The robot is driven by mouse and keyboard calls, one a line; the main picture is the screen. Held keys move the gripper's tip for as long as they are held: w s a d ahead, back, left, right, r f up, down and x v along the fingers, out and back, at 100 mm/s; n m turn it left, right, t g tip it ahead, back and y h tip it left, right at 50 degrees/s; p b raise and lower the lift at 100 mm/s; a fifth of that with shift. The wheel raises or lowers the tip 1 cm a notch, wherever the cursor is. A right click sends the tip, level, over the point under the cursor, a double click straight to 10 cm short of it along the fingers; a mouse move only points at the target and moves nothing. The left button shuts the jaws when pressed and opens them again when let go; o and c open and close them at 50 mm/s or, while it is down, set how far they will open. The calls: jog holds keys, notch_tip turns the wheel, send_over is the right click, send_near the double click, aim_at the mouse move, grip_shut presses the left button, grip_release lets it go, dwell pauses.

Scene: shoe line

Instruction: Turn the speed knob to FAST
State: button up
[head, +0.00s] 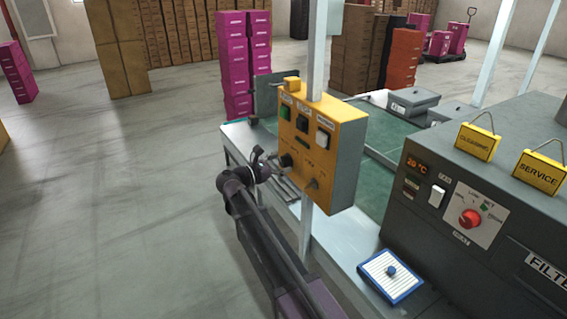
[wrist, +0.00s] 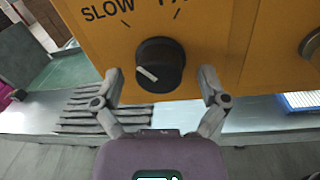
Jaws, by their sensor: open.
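The speed knob (wrist: 165,56) is a round black dial with a white mark on the lower left of its face. It sits on the yellow control box (wrist: 235,50), below the label SLOW (wrist: 107,9) and a label cut off at the top edge. In the wrist view the mark lines up with neither tick above the knob. My gripper (wrist: 160,74) is open, one finger on each side of the knob; I cannot tell if either touches it. In the head view my gripper (head: 265,163) is at the lower left of the box (head: 342,130), partly hiding the knob.
The box hangs on a pale post above the line's pale edge, with buttons and a key switch (head: 314,184) beside the knob.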

jog(key=shift+w+d, duration=0.2)
jog(key=shift+d, duration=0.05)
jog(key=c, duration=1.1)
jog(key=shift+c, duration=0.2)
jog(key=m+b, duration=0.1)
jog(key=m, duration=0.9)
jog(key=shift+f+h, duration=0.1)
jog(key=shift+h, duration=0.2)
jog(key=m, duration=0.4)
jog(key=shift+h, duration=0.3)
jog(key=shift+m, duration=0.4)
